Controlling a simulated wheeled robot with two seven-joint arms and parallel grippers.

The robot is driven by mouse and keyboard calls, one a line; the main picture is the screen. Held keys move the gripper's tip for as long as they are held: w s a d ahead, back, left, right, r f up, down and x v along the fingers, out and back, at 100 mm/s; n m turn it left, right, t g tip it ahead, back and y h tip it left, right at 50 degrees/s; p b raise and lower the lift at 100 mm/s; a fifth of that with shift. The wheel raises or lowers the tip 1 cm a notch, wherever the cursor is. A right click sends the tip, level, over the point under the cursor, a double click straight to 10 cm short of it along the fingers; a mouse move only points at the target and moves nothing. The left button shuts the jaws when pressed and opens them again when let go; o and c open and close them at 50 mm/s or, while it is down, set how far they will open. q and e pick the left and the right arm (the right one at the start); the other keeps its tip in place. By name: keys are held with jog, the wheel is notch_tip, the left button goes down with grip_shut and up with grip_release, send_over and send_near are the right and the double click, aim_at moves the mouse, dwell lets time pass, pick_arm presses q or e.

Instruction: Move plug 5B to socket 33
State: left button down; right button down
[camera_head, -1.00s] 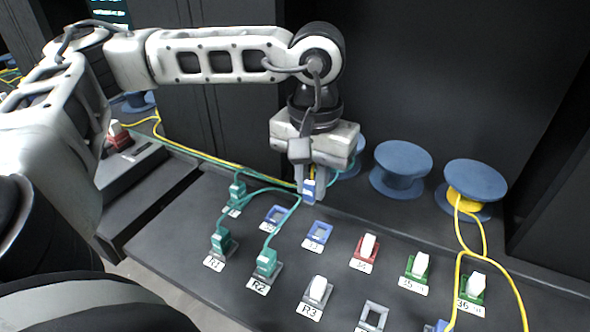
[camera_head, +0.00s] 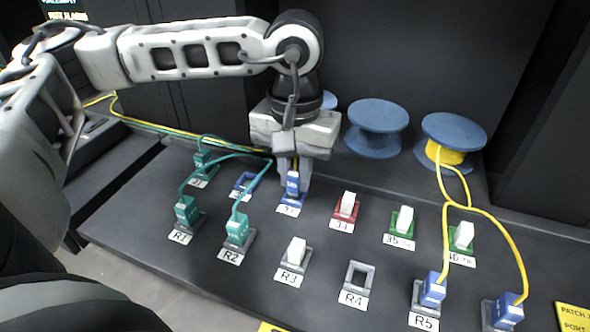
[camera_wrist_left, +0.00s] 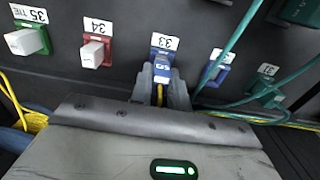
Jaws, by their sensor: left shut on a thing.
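Plug 5B is a blue plug (camera_head: 292,184) with white lettering; it also shows in the left wrist view (camera_wrist_left: 162,70). My left gripper (camera_head: 291,188) is shut on it, one finger on each side. A yellow cable runs back from the plug between the fingers. The plug is at the blue socket 33 (camera_head: 291,201), whose label shows upright in the head view and upside down in the left wrist view (camera_wrist_left: 164,42). The plug and fingers hide most of the socket, so I cannot tell how deep the plug sits. My right gripper is not in view.
An empty blue socket (camera_head: 243,184) and teal plugs (camera_head: 186,210) with cables stand to the left. A red socket with a white plug (camera_head: 345,207) is to the right. Empty socket R4 (camera_head: 359,275) and a blue plug at R5 (camera_head: 432,290) are nearer. Blue spools (camera_head: 376,127) stand behind.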

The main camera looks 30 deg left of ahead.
pick_arm(q)
jog(key=shift+b, duration=0.75)
dwell(1.6)
jog(key=shift+f+b, duration=0.6)
jog(key=shift+f, duration=0.05)
jog(key=shift+r, duration=0.1)
jog(key=c, duration=1.3)
grip_release()
jog(key=shift+o, duration=0.2)
